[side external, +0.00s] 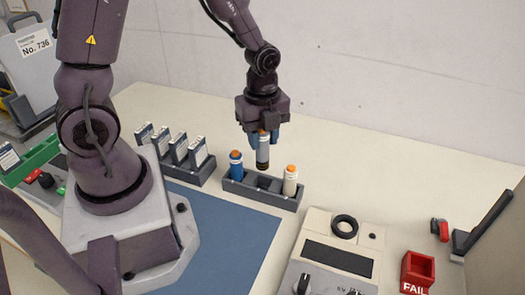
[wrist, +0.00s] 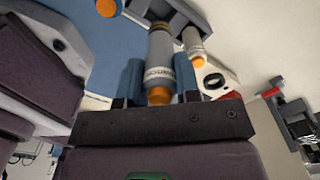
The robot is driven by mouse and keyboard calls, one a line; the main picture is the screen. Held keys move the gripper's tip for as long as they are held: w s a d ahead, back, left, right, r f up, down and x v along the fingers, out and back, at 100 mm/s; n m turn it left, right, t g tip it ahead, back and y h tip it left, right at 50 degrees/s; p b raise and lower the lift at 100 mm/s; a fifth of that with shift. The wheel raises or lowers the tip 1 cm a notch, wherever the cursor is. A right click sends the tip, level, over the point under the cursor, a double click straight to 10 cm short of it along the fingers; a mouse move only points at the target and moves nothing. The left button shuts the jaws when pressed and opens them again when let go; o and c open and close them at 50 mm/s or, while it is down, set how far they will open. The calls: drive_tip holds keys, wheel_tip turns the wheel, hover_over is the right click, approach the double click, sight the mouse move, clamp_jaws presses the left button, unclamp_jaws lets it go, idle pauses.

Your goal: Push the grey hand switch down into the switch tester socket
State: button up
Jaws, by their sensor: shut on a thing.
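The grey hand switch (side external: 262,157) has an orange top and a dark lower end. My gripper (side external: 264,138) is shut on its upper part and holds it upright above the middle of the dark rack (side external: 262,197). In the wrist view the grey switch (wrist: 159,50) lies between the blue fingers of my gripper (wrist: 161,72). The switch tester (side external: 337,252) is a cream box at the front right. Its black ring socket (side external: 344,227) looks empty, apart from the switch. The ring socket also shows in the wrist view (wrist: 214,80).
A blue switch (side external: 236,166) and a cream switch (side external: 290,182) stand in the rack's end places. A holder (side external: 190,172) with several cards stands left of it. A red FAIL bin (side external: 418,272) is right of the tester. The blue mat (side external: 225,235) is clear.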

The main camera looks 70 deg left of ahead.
wheel_tip(320, 180, up, 8)
drive_tip(key=shift+w+r, duration=0.1)
drive_tip(key=shift+r, duration=0.15)
drive_tip(key=w+d, duration=0.5)
drive_tip(key=d, duration=0.4)
drive_tip(key=w+d, duration=0.5)
drive_tip(key=d, duration=0.4)
wheel_tip(320, 180, down, 11)
drive_tip(key=shift+w+d+f, duration=0.15)
drive_tip(key=shift+w+d, duration=0.05)
drive_tip(key=shift+d, duration=0.05)
drive_tip(key=shift+f, duration=2)
idle(0.7)
drive_tip(key=o, duration=1)
